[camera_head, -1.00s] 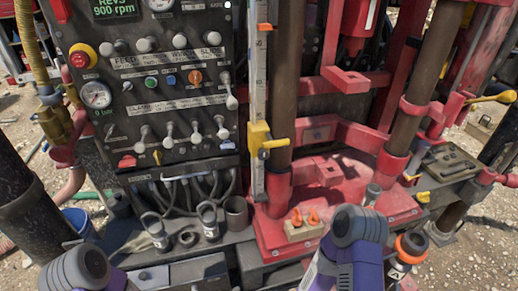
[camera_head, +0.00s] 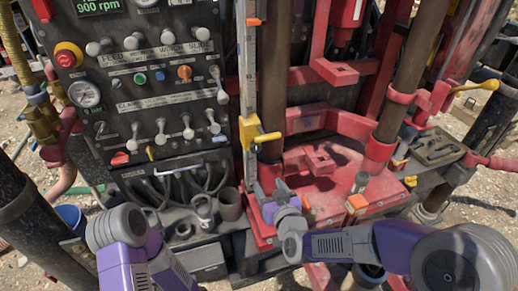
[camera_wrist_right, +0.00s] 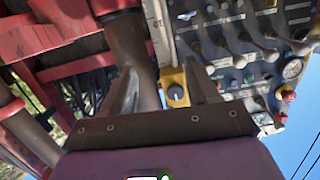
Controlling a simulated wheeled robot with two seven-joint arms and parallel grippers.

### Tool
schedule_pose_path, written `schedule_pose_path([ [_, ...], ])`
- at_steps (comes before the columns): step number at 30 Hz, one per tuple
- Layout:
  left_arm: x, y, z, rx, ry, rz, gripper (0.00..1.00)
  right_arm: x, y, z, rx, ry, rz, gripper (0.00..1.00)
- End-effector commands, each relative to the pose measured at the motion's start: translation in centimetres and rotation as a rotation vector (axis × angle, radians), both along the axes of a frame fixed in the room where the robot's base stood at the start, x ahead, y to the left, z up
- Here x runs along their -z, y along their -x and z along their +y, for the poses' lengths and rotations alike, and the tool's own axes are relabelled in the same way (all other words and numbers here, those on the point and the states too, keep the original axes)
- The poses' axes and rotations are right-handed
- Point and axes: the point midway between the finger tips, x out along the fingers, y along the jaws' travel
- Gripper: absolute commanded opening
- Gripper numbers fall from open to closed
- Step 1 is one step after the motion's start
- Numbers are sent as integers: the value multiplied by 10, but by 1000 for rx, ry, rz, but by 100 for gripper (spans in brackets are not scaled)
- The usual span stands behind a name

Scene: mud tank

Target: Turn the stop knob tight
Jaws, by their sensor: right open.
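The stop is a yellow block (camera_head: 249,131) on the upright scale, with a yellow handle-like part (camera_head: 267,138) sticking out to the right. In the right wrist view, the yellow block shows a round dark knob (camera_wrist_right: 176,94) with a pale mark on its face. My right gripper (camera_head: 270,188) is below the stop, fingers pointing up, open and empty. In the wrist view, the open fingers of the right gripper (camera_wrist_right: 163,88) frame the knob with space on both sides; I see no contact. My left arm shows at the lower left, but its gripper is not visible.
The scale (camera_head: 248,70) stands beside a brown pipe (camera_head: 272,90). Left of it is the control panel (camera_head: 150,100) with several levers, including one (camera_head: 219,88) close to the scale. The red base plate (camera_head: 345,190) lies to the right. A yellow handle (camera_head: 477,87) is farther right.

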Motion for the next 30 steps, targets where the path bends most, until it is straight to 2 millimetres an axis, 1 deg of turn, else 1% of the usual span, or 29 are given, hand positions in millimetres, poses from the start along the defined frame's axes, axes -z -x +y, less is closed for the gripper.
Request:
schedule_pose_path([
  [1, -3, 0, 0, 0, 0, 0, 100, -32, 2, 4, -1, -1, -77, 59],
  [3, -3, 0, 0, 0, 0, 0, 100, -58, 4, 7, 1, -2, -145, 59],
  [6, -5, 0, 0, 0, 0, 0, 100, -74, 3, 9, 4, -1, -189, 59],
  [8, -5, 0, 0, 0, 0, 0, 100, -77, -1, 11, 5, -2, -196, 59],
  [16, -12, 0, 0, 0, 0, 0, 100, -76, -41, 24, 6, -3, -191, 59],
  [21, -15, 0, 0, 0, 0, 0, 100, -75, -59, 30, 4, -2, -191, 59],
  [25, -16, 0, 0, 0, 0, 0, 100, -75, -65, 31, 5, -1, -192, 59],
  [30, -16, 0, 0, 1, 0, 0, 100, -75, -66, 32, 4, -1, -192, 59],
])
